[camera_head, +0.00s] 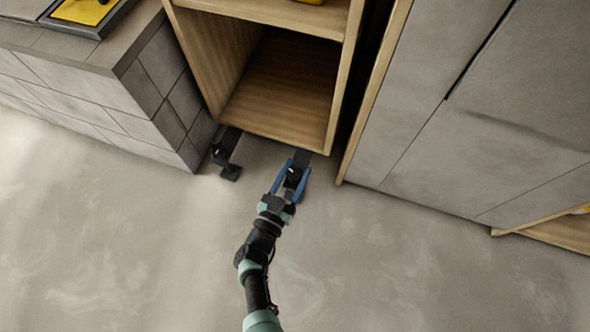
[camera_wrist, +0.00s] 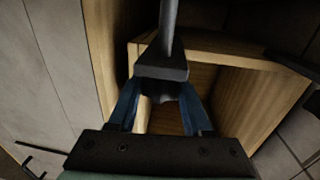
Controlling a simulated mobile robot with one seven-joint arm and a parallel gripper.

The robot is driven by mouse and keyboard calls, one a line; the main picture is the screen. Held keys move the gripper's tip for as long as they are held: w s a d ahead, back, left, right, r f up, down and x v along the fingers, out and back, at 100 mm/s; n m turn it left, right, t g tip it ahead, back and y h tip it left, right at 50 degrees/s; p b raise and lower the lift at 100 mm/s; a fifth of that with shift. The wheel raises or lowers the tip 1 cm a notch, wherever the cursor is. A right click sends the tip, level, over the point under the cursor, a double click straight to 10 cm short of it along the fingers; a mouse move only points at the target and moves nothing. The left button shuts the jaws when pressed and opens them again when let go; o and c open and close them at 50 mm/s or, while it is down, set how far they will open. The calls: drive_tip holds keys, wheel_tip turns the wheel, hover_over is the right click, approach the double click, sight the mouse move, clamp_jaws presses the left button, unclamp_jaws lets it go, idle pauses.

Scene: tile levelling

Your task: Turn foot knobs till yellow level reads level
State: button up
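My gripper (camera_head: 292,172), with blue fingers, is low in front of the open wooden cabinet (camera_head: 284,133). Its fingers stand apart on either side of the dark right front foot knob (camera_head: 292,178). In the wrist view, the dark foot (camera_wrist: 163,68) with its rod sits between the fingertips (camera_wrist: 161,95); I cannot tell whether they touch it. A second dark foot (camera_head: 228,172) stands at the cabinet's front left, apart from my gripper. A yellow object (camera_head: 312,2), perhaps the level, is cut off at the top edge on the cabinet; its reading is not visible.
A grey tiled block (camera_head: 130,95) stands left of the cabinet, with a yellow item in a dark-framed tray (camera_head: 72,32) on top. Tall grey panels (camera_head: 440,130) stand close on the right. The concrete floor (camera_head: 130,250) in front is clear.

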drive_tip(key=o, duration=0.3)
drive_tip(key=shift+o, duration=0.2)
drive_tip(key=p+v, duration=0.4)
drive_tip(key=v, duration=0.9)
drive_tip(key=shift+s, duration=0.1)
